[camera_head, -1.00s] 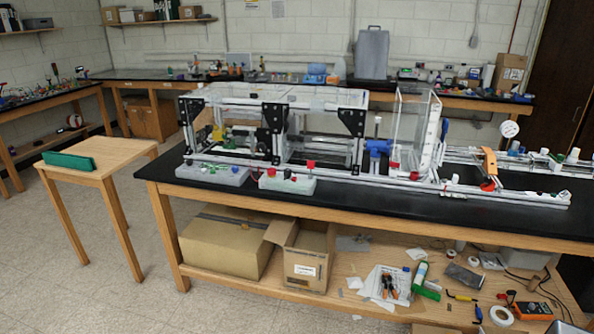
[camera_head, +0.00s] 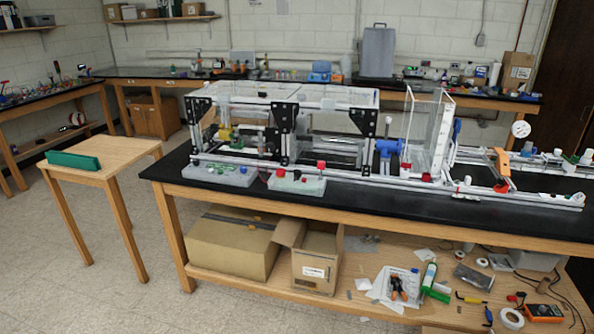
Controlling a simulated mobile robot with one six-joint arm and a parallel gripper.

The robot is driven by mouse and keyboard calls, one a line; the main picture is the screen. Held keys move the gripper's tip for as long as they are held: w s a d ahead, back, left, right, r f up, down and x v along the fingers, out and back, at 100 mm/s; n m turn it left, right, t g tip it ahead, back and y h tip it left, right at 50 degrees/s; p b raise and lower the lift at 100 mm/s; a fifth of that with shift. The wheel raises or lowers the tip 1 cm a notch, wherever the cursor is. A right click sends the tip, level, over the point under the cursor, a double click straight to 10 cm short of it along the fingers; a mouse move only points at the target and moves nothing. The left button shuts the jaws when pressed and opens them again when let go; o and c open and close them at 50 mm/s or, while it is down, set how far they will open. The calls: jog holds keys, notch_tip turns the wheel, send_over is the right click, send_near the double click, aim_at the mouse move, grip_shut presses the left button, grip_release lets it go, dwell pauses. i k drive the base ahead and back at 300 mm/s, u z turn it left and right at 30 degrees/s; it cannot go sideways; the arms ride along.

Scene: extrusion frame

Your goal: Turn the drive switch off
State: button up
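The extrusion frame apparatus (camera_head: 365,115) stands on the black-topped bench ahead of me. Two pale control boxes sit along the bench's front edge: a left box (camera_head: 221,173) with several small knobs, and a right box (camera_head: 297,182) with a red knob (camera_head: 321,165) at its back and small dark and red controls on top. I cannot tell which control is the drive switch or how it is set; the details are too small. My gripper is not in view.
A small wooden table (camera_head: 120,157) with a green block (camera_head: 73,160) stands left of the bench, with a floor gap between. The bench's lower shelf (camera_head: 350,300) holds cardboard boxes (camera_head: 232,246) and tools. The floor (camera_head: 70,290) at the front left is clear.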

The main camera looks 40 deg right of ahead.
aim_at(297, 173)
jog(key=z, duration=0.1)
jog(key=i, duration=1)
jog(key=u, duration=0.05)
